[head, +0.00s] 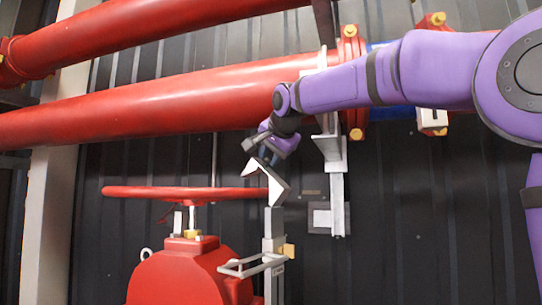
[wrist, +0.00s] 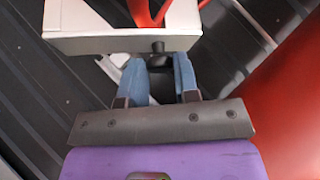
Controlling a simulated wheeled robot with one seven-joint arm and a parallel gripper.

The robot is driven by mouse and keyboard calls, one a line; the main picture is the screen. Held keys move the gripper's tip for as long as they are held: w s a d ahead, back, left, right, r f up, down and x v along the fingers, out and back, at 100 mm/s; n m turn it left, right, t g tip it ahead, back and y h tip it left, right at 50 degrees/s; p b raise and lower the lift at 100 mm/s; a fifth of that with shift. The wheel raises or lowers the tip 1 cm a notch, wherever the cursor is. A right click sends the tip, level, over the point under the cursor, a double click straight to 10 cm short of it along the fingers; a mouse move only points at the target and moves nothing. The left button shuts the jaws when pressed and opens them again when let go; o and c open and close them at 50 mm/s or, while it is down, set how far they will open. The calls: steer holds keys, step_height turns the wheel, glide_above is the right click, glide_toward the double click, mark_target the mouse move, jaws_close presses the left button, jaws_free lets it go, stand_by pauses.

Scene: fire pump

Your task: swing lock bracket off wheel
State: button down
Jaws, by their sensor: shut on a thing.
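The lock bracket (head: 277,187) is a pale grey angled plate on top of a grey post. It sits at the right end of the red handwheel (head: 150,191) in the head view. In the wrist view the bracket (wrist: 120,45) is a white box-like bar with a short dark knob on its near face, and part of the red wheel (wrist: 150,12) shows at its far side. My gripper (head: 255,150) is just above the bracket. In the wrist view the two blue-grey fingers of my gripper (wrist: 160,72) are shut on the dark knob. The exact finger contact is partly hidden.
A red valve body (head: 185,275) stands under the wheel. Thick red pipes (head: 150,110) cross behind and above. A grey hanging bracket (head: 333,155) is close to the right of my gripper. A dark ribbed wall (head: 420,220) lies behind, with open room at lower right.

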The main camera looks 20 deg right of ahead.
steer(key=shift+s, duration=0.1)
steer(key=shift+s+d+m+t, duration=0.3)
steer(key=shift+s+d+t, duration=0.4)
steer(key=shift+s, duration=0.1)
steer(key=s+d+f+m+t+y, duration=0.1)
steer(key=s+d+f+m+t, duration=0.4)
steer(key=s+f+t, duration=0.2)
steer(key=shift+s+d+t+y, duration=0.3)
steer(key=shift+s+t+y, duration=0.15)
steer(key=shift+t, duration=0.85)
steer(key=c, duration=0.9)
jaws_free()
steer(key=shift+o, duration=0.2)
